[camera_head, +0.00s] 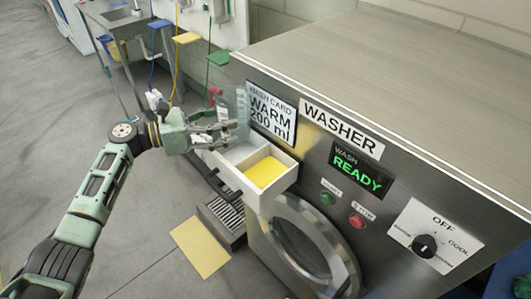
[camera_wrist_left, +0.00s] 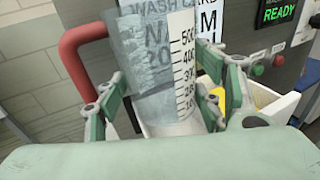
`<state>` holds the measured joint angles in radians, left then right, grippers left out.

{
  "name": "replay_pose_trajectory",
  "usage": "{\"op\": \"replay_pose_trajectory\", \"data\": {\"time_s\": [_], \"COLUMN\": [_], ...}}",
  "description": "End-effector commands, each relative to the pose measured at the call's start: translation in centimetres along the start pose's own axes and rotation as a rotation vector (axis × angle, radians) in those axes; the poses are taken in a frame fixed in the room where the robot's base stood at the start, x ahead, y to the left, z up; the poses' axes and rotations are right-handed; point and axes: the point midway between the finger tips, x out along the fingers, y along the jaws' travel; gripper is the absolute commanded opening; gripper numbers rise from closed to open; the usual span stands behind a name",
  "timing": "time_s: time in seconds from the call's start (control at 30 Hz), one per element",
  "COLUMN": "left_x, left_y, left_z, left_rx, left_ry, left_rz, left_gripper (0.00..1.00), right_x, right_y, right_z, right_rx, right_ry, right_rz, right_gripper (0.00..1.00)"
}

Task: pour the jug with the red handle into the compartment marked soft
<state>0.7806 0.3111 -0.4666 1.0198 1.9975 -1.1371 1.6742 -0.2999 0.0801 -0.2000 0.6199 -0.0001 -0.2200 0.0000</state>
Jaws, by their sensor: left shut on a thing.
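The clear measuring jug (camera_head: 243,106) with the red handle (camera_head: 214,95) is in the grip of my left gripper (camera_head: 226,130). In the left wrist view the jug (camera_wrist_left: 158,65) stands between the two fingers, close to upright, its scale facing right and its red handle (camera_wrist_left: 75,48) to the left. I cannot tell how much is in it. The washer's drawer (camera_head: 278,189) is pulled out, just below and right of the jug. A near compartment has a yellow inside (camera_head: 265,172); a pale compartment (camera_head: 238,153) lies beyond it. No "soft" mark is readable. My right gripper is not in view.
The washer panel holds a wash card reading "WARM 200 ml" (camera_head: 270,112), a READY display (camera_head: 359,172), buttons and a dial (camera_head: 424,246). The round door (camera_head: 305,245) is below the drawer. A metal sink table (camera_head: 115,17) stands at the back left.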

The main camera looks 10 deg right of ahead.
Motion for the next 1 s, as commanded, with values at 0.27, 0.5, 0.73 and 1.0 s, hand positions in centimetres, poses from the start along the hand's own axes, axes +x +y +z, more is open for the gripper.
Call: {"op": "replay_pose_trajectory", "data": {"time_s": [0.27,0.5,0.73,1.0], "left_x": [0.0,-0.1,-0.2,-0.2], "left_y": [0.1,0.1,0.2,0.2], "left_z": [0.1,0.7,2.9,3.1], "left_rx": [-0.03,-0.028,-0.028,-0.028], "left_ry": [-0.014,-0.013,-0.013,-0.012], "left_rz": [-0.001,-0.001,-0.001,-0.001], "left_gripper": [0.19,0.19,0.19,0.19], "right_x": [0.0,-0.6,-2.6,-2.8], "right_y": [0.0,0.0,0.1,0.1], "right_z": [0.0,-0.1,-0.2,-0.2], "right_rx": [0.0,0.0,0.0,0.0], "right_ry": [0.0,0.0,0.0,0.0], "right_rz": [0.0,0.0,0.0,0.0], "right_gripper": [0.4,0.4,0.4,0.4]}}
